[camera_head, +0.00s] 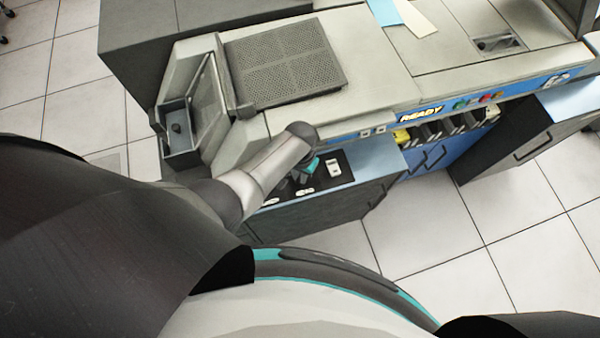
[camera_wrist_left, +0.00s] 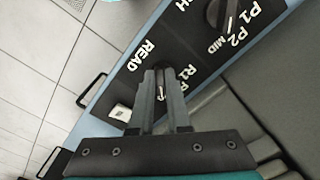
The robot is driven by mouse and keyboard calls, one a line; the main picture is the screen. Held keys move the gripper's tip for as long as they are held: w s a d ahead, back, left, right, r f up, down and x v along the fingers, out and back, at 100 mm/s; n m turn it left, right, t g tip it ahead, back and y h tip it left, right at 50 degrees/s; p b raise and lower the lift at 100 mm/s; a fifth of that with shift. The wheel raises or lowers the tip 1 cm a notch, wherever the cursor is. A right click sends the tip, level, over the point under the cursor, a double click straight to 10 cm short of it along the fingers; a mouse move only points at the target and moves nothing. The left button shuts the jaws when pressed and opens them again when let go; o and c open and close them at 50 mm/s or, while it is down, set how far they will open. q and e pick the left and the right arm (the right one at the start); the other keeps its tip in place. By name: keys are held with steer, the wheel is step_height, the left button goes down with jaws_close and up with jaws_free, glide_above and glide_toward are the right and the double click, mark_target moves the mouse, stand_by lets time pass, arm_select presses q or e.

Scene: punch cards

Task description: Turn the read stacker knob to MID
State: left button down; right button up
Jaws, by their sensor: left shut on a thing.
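In the left wrist view, the read stacker knob (camera_wrist_left: 160,93) is a dark knob with a white pointer line, beside the white READ label on a black panel (camera_wrist_left: 128,88). My left gripper (camera_wrist_left: 160,76) is shut on this knob, one finger on each side. R1 and part of another label show right of the fingers; the knob's MID mark is hidden, so I cannot tell exactly where the pointer stands. In the head view, my left gripper (camera_head: 308,170) is down at the panel, and my arm covers the knob. My right gripper is not in view.
A second knob (camera_wrist_left: 215,12) stands on the same panel, near P1, P2 and MID labels. A white switch (camera_wrist_left: 120,113) sits near the gripper. The machine's cabinet (camera_head: 320,208) has a black handle below the panel. Tiled floor (camera_head: 400,235) lies in front.

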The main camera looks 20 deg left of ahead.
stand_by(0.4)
arm_select(q)
steer(key=c, duration=0.9)
jaws_free()
steer(key=shift+r+p, duration=0.4)
steer(key=shift+r, duration=0.15)
step_height(320, 180, up, 14)
steer(key=p, duration=0.5)
